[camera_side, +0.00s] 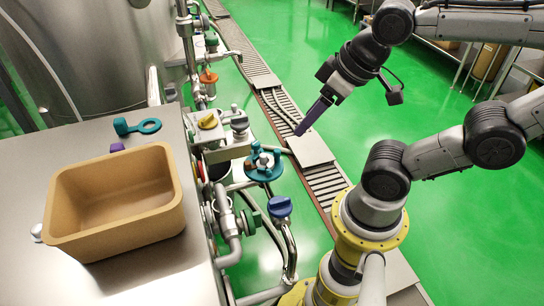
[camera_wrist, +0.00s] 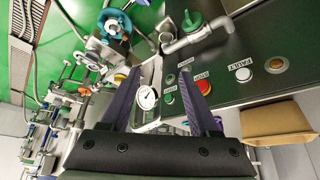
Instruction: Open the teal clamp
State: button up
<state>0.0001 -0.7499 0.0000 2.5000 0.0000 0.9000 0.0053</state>
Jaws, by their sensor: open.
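The teal clamp (camera_side: 264,166) is a round teal ring with a knob on top, on the pipework right of the tan bin. It also shows at the top of the wrist view (camera_wrist: 115,25). Whether it is closed cannot be told. My gripper (camera_side: 301,132) has purple fingers pointing down and left. It is above and to the right of the clamp in the side view, apart from it. In the wrist view the fingers (camera_wrist: 159,74) are spread with nothing between them. Another teal piece with a flat ring (camera_side: 145,126) lies on the steel table.
A tan bin (camera_side: 65,215) stands on the steel table (camera_side: 120,280). Pipes with a yellow knob (camera_side: 208,121), an orange knob (camera_side: 208,76) and a blue knob (camera_side: 280,206) crowd around the clamp. The wrist view shows a button panel (camera_wrist: 270,85) and a gauge (camera_wrist: 146,97).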

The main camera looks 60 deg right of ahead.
jog(key=w+d+r+m, duration=0.1)
jog(key=w+r+m, duration=0.2)
jog(key=w+m, duration=0.5)
jog(key=m+g, duration=0.6)
jog(key=m, duration=0.9)
send_over(277, 150)
notch_tip(277, 150, down, 24)
notch_tip(277, 150, down, 13)
grip_shut()
